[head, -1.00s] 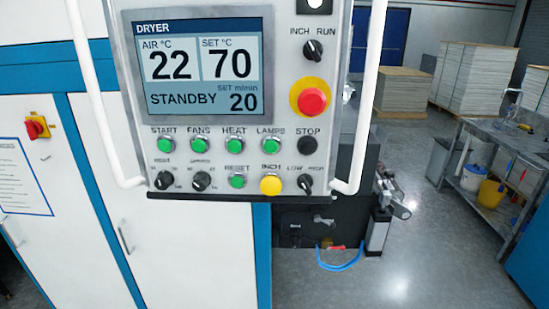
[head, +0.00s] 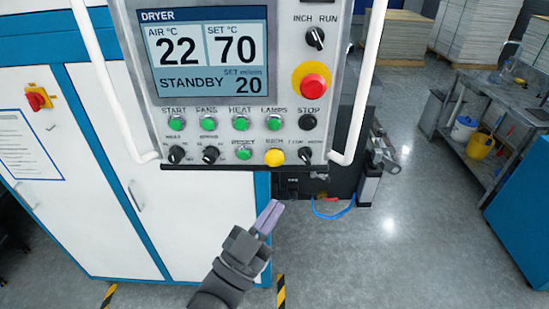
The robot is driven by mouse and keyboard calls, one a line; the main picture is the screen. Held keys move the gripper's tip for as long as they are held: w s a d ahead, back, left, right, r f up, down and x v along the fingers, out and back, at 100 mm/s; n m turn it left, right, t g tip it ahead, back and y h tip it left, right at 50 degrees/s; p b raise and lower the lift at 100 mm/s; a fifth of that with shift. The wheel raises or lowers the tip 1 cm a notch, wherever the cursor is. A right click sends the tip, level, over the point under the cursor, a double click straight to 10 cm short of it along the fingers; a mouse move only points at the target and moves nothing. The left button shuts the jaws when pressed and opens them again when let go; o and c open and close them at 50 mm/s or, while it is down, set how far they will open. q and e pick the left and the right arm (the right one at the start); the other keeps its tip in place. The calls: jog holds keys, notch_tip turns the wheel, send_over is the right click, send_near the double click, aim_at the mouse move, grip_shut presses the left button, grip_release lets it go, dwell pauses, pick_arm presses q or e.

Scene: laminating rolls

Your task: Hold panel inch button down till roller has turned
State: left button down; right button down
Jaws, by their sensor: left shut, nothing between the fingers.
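The control panel (head: 220,128) hangs in the upper middle of the head view, its screen (head: 207,52) reading STANDBY, 22, 70 and 20. The yellow inch button (head: 274,157) is in the bottom row, right of the green reset button (head: 243,152). The INCH/RUN selector (head: 315,39) is at the upper right of the panel. My left gripper (head: 270,214) is shut and empty, below the panel's lower edge and under the inch button, apart from it. My right gripper is out of view. I cannot make out the roller.
A red emergency stop (head: 313,86) sits on a yellow ring on the panel. White tubular handles (head: 362,80) flank the panel. White cabinets (head: 110,170) stand behind it. A steel bench (head: 485,115) and stacks of sheets (head: 470,45) are at right, with open floor between.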

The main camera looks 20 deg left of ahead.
aim_at(274, 156)
pick_arm(q)
jog(key=w+a+b, duration=0.2)
jog(key=w+b, duration=0.1)
jog(key=w, duration=0.5)
jog(key=shift+w+a, duration=0.15)
jog(key=shift+a, duration=0.05)
dwell(0.8)
jog(key=shift+w, duration=0.1)
dwell(0.9)
jog(key=shift+w+a, duration=0.15)
jog(key=shift+w, duration=0.15)
